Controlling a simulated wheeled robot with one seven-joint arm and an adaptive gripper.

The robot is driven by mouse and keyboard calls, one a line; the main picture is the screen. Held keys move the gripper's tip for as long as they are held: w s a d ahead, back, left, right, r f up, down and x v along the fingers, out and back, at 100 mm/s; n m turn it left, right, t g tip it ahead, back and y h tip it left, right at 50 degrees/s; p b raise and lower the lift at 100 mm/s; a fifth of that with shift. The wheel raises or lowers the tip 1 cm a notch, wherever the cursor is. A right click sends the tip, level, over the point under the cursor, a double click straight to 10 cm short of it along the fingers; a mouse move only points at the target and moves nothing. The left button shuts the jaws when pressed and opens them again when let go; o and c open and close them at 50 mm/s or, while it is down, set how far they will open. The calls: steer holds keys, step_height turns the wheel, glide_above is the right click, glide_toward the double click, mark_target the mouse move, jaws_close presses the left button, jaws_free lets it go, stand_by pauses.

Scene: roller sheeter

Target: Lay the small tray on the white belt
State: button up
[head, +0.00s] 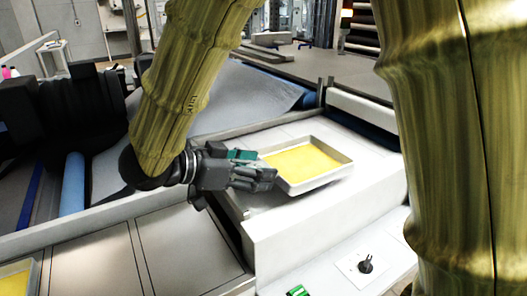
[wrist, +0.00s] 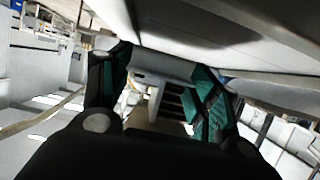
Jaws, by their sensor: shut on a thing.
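The small tray (head: 308,163) has a pale grey rim and a yellow inside, and it looks about level. My gripper (head: 262,172) is shut on its left edge in the head view. The tray is over the white belt (head: 375,152) of the machine, and I cannot tell whether its underside touches. In the wrist view my gripper (wrist: 160,90) shows its two fingers with green pads. A broad pale surface crosses the top of that view, and I cannot tell if it is the tray.
Raised white side walls (head: 325,205) border the belt. A round black knob (head: 365,264) sits on the front panel. Another yellow-bottomed tray (head: 17,280) is partly cut off at the lower left. A blue roll (head: 73,190) and a dark sheet lie at the left.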

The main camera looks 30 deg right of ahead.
steer(key=w+d, duration=0.1)
steer(key=w, duration=0.3)
steer(key=w+d+p, duration=0.1)
steer(key=w, duration=0.3)
steer(key=w+d+f, duration=0.1)
steer(key=w+d, duration=0.1)
steer(key=w, duration=0.2)
steer(key=shift+w+f+p, duration=0.1)
steer(key=shift+w+p, duration=0.15)
steer(key=shift+p, duration=0.1)
steer(key=shift+w+f+p, duration=0.1)
steer(key=shift+f+p, duration=0.2)
steer(key=shift+f, duration=1.5)
steer(key=o, duration=1.3)
steer(key=shift+c, duration=0.2)
steer(key=shift+a, duration=0.1)
steer(key=b+v, duration=0.1)
steer(key=v, duration=1)
steer(key=shift+a+r+b, duration=0.25)
steer(key=shift+a+b, duration=0.05)
steer(key=shift+b, duration=0.1)
